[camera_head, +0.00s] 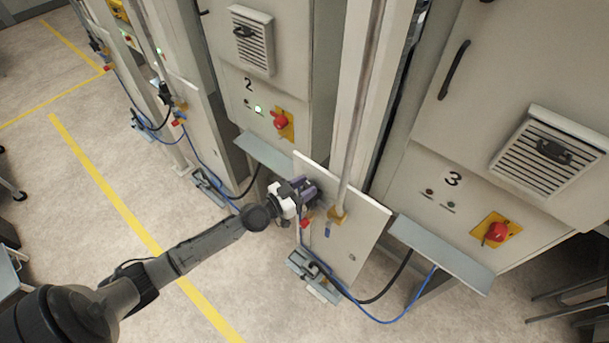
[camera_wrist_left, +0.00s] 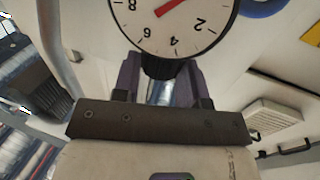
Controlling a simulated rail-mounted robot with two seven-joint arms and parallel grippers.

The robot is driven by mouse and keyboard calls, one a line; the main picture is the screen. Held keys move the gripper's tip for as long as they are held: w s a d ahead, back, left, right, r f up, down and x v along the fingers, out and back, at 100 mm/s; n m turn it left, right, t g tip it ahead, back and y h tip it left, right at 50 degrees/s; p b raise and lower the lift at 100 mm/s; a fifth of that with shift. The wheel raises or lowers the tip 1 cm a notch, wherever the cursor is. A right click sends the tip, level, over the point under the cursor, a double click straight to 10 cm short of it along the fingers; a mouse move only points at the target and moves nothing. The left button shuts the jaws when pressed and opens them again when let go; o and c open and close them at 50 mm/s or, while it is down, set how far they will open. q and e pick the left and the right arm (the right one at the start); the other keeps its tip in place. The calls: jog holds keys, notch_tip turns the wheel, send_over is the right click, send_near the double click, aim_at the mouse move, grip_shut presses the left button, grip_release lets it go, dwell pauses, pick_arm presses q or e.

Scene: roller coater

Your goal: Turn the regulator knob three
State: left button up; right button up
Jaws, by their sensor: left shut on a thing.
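My left gripper (camera_head: 304,190) reaches the upper part of the pale panel (camera_head: 362,222) left of cabinet 3. In the left wrist view, the purple fingers of the gripper (camera_wrist_left: 159,72) are shut on a dark knob (camera_wrist_left: 158,66), one on each side of it. The knob lies just below a round white pressure gauge (camera_wrist_left: 165,28) in that picture. The gauge has black numbers and a red needle (camera_wrist_left: 172,8), and its top is cut off. In the head view, my gripper hides the knob and gauge. My right gripper is out of view.
Cabinet 3 (camera_head: 412,185) has a red rotary switch (camera_head: 496,232) and a grey ledge (camera_head: 440,254). Cabinet 2 (camera_head: 268,88) stands to the left. A blue hose (camera_head: 388,321) loops below the panel. A post (camera_head: 358,110) rises beside the panel.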

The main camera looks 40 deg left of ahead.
pick_arm(q)
jog(key=shift+d+r+n+y+p, duration=0.15)
jog(key=shift+r+n+y+p, duration=0.2)
jog(key=shift+n+y+p, duration=0.45)
jog(key=shift+d+f+n+y+p, duration=0.15)
jog(key=shift+n+y+p, duration=0.25)
jog(key=shift+y+p, duration=0.45)
jog(key=shift+d+f+n+y, duration=0.15)
jog(key=shift+n+y, duration=0.55)
jog(key=shift+y, duration=0.55)
jog(key=shift+n+y, duration=0.4)
jog(key=shift+y, duration=0.3)
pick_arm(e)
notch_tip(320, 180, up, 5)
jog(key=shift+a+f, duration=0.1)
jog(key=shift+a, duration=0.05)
pick_arm(q)
jog(key=shift+n+y, duration=0.4)
jog(key=shift+y, duration=0.2)
jog(key=o, duration=0.7)
jog(key=shift+c, duration=0.2)
